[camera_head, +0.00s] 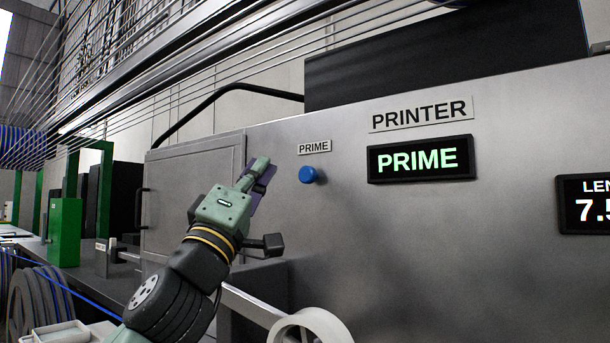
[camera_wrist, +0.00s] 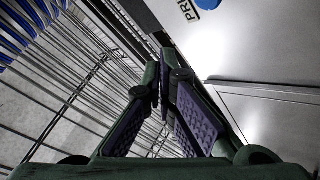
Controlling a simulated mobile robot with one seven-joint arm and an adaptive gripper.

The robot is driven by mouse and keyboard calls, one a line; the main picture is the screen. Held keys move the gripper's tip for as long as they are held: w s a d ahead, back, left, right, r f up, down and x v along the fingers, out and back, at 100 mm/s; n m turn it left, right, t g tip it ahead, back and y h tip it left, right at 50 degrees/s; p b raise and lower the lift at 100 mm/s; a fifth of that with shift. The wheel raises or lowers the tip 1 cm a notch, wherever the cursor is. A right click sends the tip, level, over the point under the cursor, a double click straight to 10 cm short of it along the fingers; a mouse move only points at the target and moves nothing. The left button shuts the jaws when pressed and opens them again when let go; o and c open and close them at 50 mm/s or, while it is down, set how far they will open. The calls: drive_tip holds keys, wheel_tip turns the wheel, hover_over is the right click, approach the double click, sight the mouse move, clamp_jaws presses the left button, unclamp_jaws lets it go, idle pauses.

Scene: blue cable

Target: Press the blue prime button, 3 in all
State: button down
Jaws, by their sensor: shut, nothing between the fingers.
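The blue prime button (camera_head: 308,174) sticks out of the grey printer panel, under a white PRIME label (camera_head: 314,147). A lit display (camera_head: 421,159) reading PRIME in green is to its right. My gripper (camera_head: 262,164) is shut and empty, left of the button and apart from it in the head view. In the wrist view, the closed fingertips (camera_wrist: 161,60) are at the middle, and part of the blue button (camera_wrist: 208,3) shows at the top edge, right of the fingers. Part of its label (camera_wrist: 186,8) shows beside it.
A PRINTER sign (camera_head: 422,113) is above the display. A second display (camera_head: 590,204) is at the right edge. A closed grey cabinet door (camera_head: 192,200) is left of my gripper. A white roll (camera_head: 310,327) is below. The panel around the button is clear.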

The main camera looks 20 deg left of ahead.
drive_tip(key=w+d, duration=0.2)
drive_tip(key=w, duration=0.4)
drive_tip(key=shift+w+d, duration=0.15)
drive_tip(key=shift+w, duration=0.05)
idle(1.3)
drive_tip(key=shift+w+d, duration=0.15)
drive_tip(key=shift+w, duration=0.25)
drive_tip(key=shift+w+d, duration=0.3)
drive_tip(key=shift+w, duration=0.45)
idle(1.0)
drive_tip(key=shift+s, duration=0.1)
drive_tip(key=shift+s+a, duration=0.2)
drive_tip(key=shift+s, duration=0.35)
drive_tip(key=shift+s+a, duration=0.2)
drive_tip(key=shift+s, duration=0.3)
drive_tip(key=shift+s+a, duration=0.3)
drive_tip(key=shift+s, duration=0.5)
drive_tip(key=shift+s+a, duration=0.25)
drive_tip(key=shift+s, duration=0.5)
drive_tip(key=shift+s+a, duration=0.3)
drive_tip(key=shift+s, duration=0.5)
